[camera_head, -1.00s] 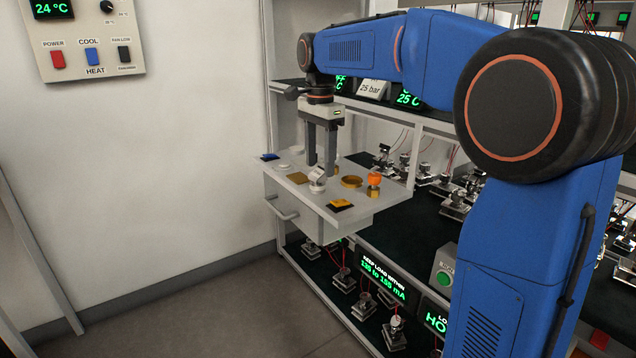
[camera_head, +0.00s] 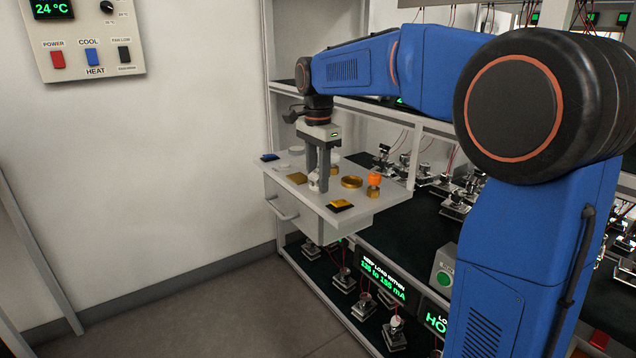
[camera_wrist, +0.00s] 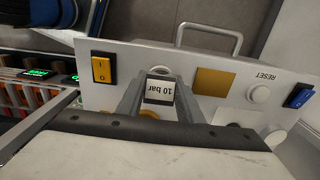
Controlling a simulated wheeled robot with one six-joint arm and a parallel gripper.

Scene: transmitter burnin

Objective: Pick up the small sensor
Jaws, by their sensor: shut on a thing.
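The small sensor (camera_head: 315,183) is a small whitish piece on the shelf-top panel, mostly hidden between my fingers in the head view. In the wrist view a white-faced piece (camera_wrist: 160,91) marked "10 bar" shows between my fingertips. My gripper (camera_head: 318,187) points down at the panel, its two fingers close together and shut on this piece. The fingers also show in the wrist view (camera_wrist: 160,88). The piece is at panel level; I cannot tell whether it touches the panel.
The panel (camera_head: 325,199) also carries a brass ring (camera_head: 351,182), an orange-topped brass piece (camera_head: 374,180), a gold plate (camera_wrist: 213,82), a yellow switch (camera_wrist: 102,68), a blue switch (camera_wrist: 299,96) and a reset button (camera_wrist: 260,94). A handle (camera_head: 283,213) sticks out in front. Racks with wired units stand right.

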